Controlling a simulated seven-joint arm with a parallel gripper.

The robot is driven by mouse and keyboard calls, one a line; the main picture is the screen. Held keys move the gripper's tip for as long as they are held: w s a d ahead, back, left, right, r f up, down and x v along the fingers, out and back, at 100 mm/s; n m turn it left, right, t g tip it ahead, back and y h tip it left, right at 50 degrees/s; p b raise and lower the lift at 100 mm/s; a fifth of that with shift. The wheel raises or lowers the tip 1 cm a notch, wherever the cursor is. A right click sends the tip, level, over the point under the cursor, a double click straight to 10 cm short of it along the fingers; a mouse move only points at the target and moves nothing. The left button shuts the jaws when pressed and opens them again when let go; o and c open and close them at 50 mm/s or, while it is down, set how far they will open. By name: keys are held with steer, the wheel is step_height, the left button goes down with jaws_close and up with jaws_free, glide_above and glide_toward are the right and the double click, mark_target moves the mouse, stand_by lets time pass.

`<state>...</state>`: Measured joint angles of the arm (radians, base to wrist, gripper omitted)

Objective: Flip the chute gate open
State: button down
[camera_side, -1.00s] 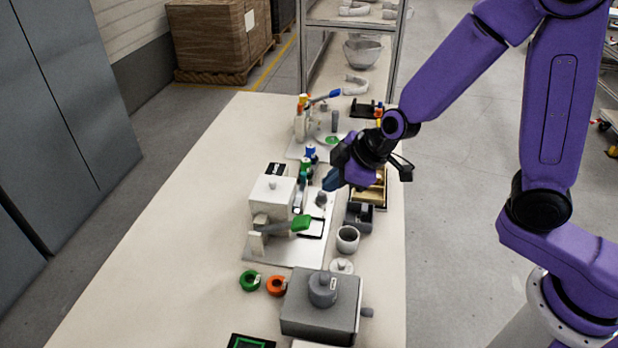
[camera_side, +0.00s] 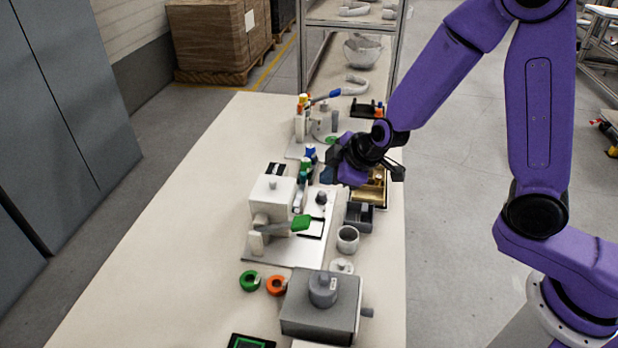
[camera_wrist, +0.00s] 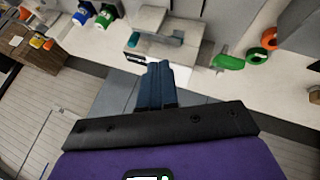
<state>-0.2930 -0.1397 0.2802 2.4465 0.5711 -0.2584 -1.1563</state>
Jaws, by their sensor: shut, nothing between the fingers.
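A white block-shaped machine (camera_side: 271,194) stands on a pale plate (camera_side: 290,250) in the middle of the bench. A lever with a green grip (camera_side: 300,223) sticks out from its near side. In the wrist view the machine (camera_wrist: 168,22) shows beyond the fingertips, with a teal piece on its face, and the green grip (camera_wrist: 228,62) lies to the right. I cannot tell which part is the chute gate. My gripper (camera_side: 328,174) has its blue fingers shut and empty, above and right of the machine's far end. The fingers (camera_wrist: 158,68) also show together in the wrist view.
A grey box machine (camera_side: 320,305) stands at the near end, beside green (camera_side: 249,281) and orange (camera_side: 276,286) rolls. A cup (camera_side: 347,239) and dark bins (camera_side: 359,216) line the right edge. Small bottles (camera_side: 306,165) stand just left of my gripper. The bench's left side is clear.

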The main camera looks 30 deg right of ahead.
glide_toward(301, 187)
steer(key=a+f, duration=0.1)
steer(key=f, duration=0.1)
steer(key=a+f, duration=0.1)
steer(key=f, duration=0.1)
steer(key=shift+a, duration=0.1)
steer(key=w, duration=0.1)
steer(key=w+d, duration=0.1)
steer(key=w, duration=0.1)
steer(key=shift+d, duration=0.2)
steer(key=shift+w+d+r, duration=0.1)
steer(key=shift+w+d, duration=0.1)
steer(key=shift+w, duration=0.15)
steer(key=shift+w+d, duration=1.05)
steer(key=shift+d, duration=0.1)
